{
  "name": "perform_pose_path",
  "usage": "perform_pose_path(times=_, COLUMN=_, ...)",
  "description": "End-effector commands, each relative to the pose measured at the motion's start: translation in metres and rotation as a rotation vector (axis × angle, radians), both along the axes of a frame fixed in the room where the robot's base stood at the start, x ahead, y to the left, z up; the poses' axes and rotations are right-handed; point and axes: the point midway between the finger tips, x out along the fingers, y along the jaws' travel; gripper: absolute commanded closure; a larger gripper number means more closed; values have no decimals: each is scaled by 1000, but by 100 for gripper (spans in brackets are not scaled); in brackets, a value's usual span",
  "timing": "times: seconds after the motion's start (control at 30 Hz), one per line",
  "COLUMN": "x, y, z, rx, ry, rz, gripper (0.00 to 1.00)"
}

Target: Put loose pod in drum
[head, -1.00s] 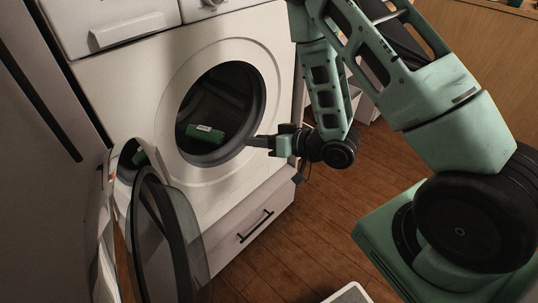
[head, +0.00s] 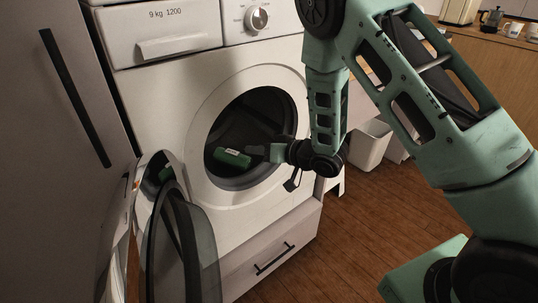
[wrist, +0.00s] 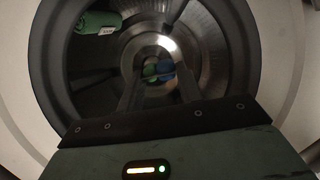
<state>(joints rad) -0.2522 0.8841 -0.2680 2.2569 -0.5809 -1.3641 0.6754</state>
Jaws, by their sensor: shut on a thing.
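The washing machine drum (head: 240,118) is open, its dark round mouth facing me; the wrist view shows its metal inside (wrist: 205,45). My gripper (head: 258,150) reaches in through the mouth in the head view. In the wrist view my gripper (wrist: 158,75) points into the drum, its fingers shut on a small green and blue pod (wrist: 166,68). The pod cannot be made out in the head view. A green rolled cloth (head: 232,158) with a white label lies inside the drum; it also shows at upper left in the wrist view (wrist: 97,23).
The round glass door (head: 180,245) hangs open at the lower left, apart from my arm. A tall grey cabinet (head: 50,200) stands left. A white bin (head: 368,145) stands on the wooden floor to the right. A drawer (head: 270,255) is below the machine.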

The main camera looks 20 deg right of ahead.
Motion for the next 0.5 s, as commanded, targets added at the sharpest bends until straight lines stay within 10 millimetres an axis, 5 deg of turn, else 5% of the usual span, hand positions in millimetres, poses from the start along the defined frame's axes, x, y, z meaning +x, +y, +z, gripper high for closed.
perform_pose_path(times=0.5, x=65, y=21, z=-14, rx=2, ry=-3, rz=0, gripper=74)
